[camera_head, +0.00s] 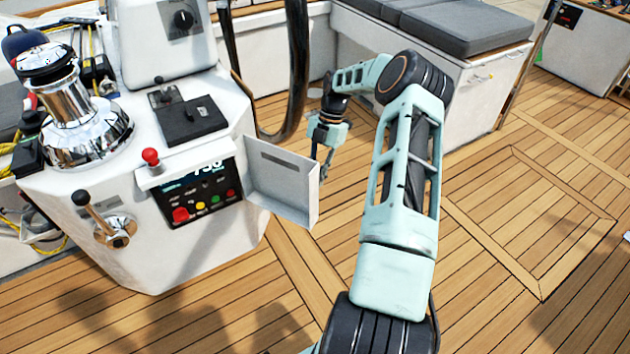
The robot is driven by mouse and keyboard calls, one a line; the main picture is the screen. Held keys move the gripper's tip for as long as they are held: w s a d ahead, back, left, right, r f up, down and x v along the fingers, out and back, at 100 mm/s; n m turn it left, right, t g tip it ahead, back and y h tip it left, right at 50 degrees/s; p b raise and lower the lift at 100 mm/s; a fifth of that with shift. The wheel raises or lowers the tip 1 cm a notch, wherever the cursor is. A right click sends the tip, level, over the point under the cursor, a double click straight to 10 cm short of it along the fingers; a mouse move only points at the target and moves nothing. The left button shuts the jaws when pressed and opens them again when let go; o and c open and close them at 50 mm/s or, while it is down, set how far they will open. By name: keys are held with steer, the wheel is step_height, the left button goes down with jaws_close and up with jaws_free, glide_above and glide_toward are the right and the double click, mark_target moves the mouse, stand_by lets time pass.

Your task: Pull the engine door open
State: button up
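The engine door (283,181) is a white panel on the front of the white console. It stands swung out to the right, at a wide angle from the opening. Behind it the engine panel (200,196) shows a lit display and several red, green and yellow buttons. My gripper (325,160) is just beyond the door's outer right edge, pointing down. Its fingers are small and partly hidden by the door, so I cannot tell whether they touch it or how far apart they are.
A chrome winch (78,118) stands at left. A dark steering wheel rim (298,70) rises behind the door. The teak deck (520,200) at right is clear.

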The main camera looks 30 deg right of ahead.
steer(key=v, duration=1)
steer(key=shift+r, duration=0.25)
